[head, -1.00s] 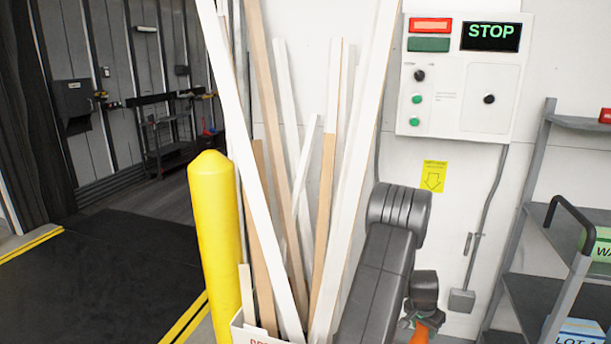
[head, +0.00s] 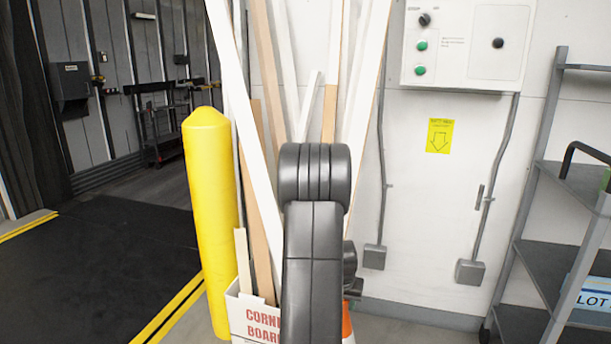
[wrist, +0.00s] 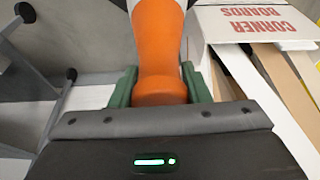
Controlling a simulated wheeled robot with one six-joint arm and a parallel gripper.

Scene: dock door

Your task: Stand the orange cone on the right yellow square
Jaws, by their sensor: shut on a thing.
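The orange cone (wrist: 160,50) is between the green fingers of my gripper (wrist: 158,88) in the wrist view. The gripper is shut on its narrow end, and a white band shows farther along the cone. In the head view only a sliver of the cone (head: 347,323) shows beside my arm. No yellow square shows in either view.
A white "CORNER BOARDS" box (head: 253,318) of long boards stands close by; the wrist view shows it right of the cone. A yellow bollard (head: 210,220) stands to its left, a grey shelf cart (head: 560,180) to the right. Dark floor (head: 110,265) lies open at left.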

